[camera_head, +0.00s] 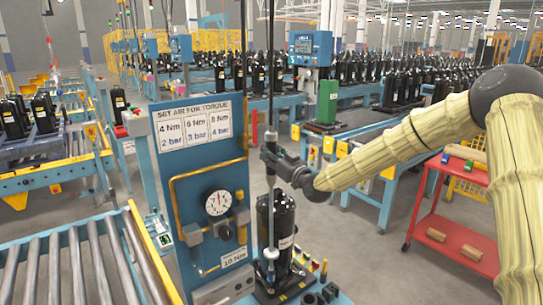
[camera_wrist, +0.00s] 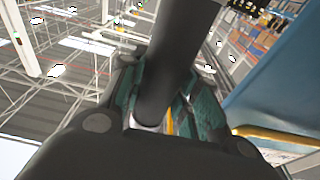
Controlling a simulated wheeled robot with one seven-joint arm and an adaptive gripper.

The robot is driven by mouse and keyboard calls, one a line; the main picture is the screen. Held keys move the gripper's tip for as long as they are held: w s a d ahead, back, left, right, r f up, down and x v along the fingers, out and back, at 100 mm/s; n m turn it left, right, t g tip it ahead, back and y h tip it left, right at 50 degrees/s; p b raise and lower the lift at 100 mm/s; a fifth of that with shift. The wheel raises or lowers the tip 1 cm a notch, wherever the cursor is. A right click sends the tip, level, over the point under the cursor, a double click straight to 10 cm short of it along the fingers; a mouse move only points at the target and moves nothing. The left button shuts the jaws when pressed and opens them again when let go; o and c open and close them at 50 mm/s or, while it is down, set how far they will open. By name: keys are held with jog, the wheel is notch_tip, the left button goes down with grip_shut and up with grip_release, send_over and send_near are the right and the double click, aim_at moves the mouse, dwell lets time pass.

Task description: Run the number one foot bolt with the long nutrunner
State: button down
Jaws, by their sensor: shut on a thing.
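My gripper (camera_head: 271,155) is shut on the long nutrunner (camera_head: 270,205), a thin upright tool hanging beside the blue panel. In the wrist view the dark shaft of the nutrunner (camera_wrist: 165,70) runs between the teal finger pads of my gripper (camera_wrist: 155,110). The tool's lower end reaches down beside a black compressor (camera_head: 284,220) standing on a small fixture (camera_head: 290,290). The foot bolts are too small to make out, and I cannot tell whether the tool's tip touches one.
A blue panel (camera_head: 160,180) carries a torque and air chart (camera_head: 194,122) and a pressure gauge (camera_head: 218,203), close left of the tool. A roller conveyor (camera_head: 75,265) lies at the left. A red cart (camera_head: 440,235) stands at the right. Other compressors (camera_head: 405,85) fill the background.

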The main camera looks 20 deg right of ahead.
aim_at(275, 177)
jog(key=shift+f+b, duration=1.8)
jog(key=shift+f, duration=0.45)
jog(key=shift+s+f+b, duration=0.1)
jog(key=shift+f+b, duration=1.35)
jog(key=shift+f, duration=0.45)
dwell(1.8)
jog(key=shift+r, duration=0.15)
jog(key=shift+r+p, duration=0.9)
jog(key=shift+r, duration=1.75)
